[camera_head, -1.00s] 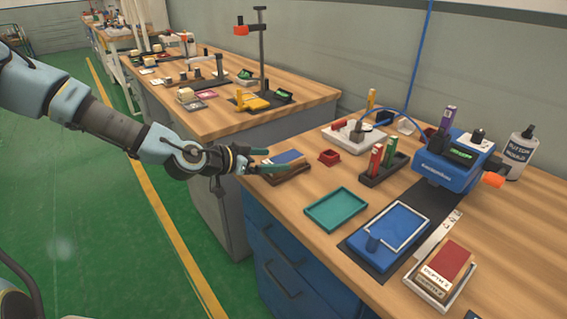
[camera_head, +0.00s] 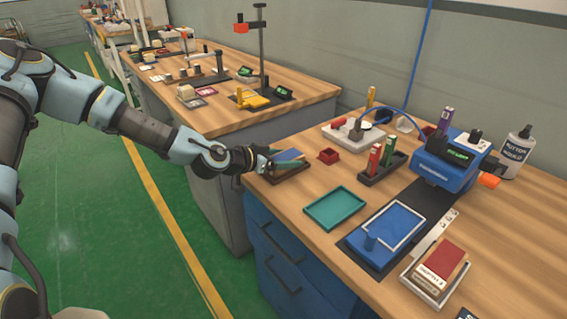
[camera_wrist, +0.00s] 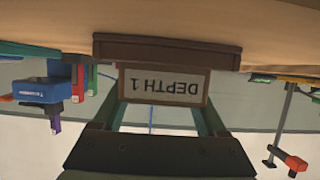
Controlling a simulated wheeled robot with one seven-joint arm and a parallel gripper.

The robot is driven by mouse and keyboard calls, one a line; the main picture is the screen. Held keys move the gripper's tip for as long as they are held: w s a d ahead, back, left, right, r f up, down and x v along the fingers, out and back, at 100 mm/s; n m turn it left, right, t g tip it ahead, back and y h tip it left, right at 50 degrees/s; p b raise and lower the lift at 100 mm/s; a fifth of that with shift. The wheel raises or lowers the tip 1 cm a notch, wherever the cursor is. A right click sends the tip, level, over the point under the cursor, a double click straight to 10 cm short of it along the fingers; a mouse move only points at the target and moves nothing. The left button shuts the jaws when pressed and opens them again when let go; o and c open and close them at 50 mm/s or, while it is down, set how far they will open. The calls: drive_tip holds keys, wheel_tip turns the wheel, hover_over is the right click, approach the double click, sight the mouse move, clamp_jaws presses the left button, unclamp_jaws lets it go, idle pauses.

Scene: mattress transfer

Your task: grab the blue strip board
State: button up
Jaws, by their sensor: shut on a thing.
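The blue strip board (camera_head: 289,155) is at the near-left corner of the front workbench, over a brown wooden tray (camera_head: 284,175). My gripper (camera_head: 288,161) reaches in from the left and is shut on the board, with a green finger along its side. In the wrist view, which is upside down, the board's end (camera_wrist: 164,86) carries the label "DEPTH 1" and sits between my two green fingers. The tray's brown edge (camera_wrist: 165,50) shows beside it there. I cannot tell whether the board still touches the tray; its top is hidden in the wrist view.
A blue machine (camera_head: 446,163) and a blue framed plate (camera_head: 387,233) are farther right.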

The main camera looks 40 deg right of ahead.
drive_tip(key=c, duration=0.7)
